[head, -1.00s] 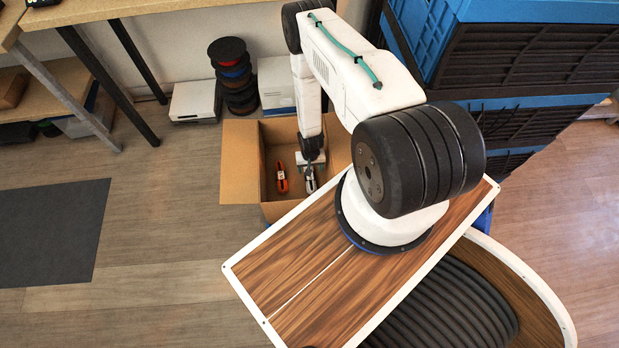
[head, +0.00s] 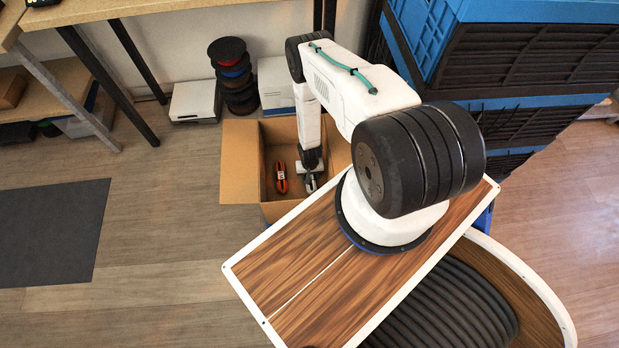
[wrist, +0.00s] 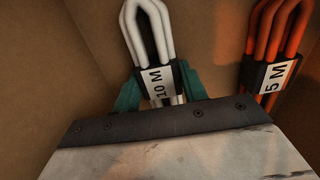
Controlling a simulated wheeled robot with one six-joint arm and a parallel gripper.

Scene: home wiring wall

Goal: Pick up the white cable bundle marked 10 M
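My gripper (wrist: 160,82) is down in the box. Its green fingers lie one on each side of the banded part of the white bundle, very close to it. I cannot tell whether they press on it or stand slightly apart.
The cardboard box (head: 240,165) has walls close around my gripper. Stacked spools (head: 235,75) and a white box (head: 195,101) stand behind it. Blue and black crates (head: 520,60) rise at the right. The floor left of the box is clear to the dark mat (head: 50,230).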

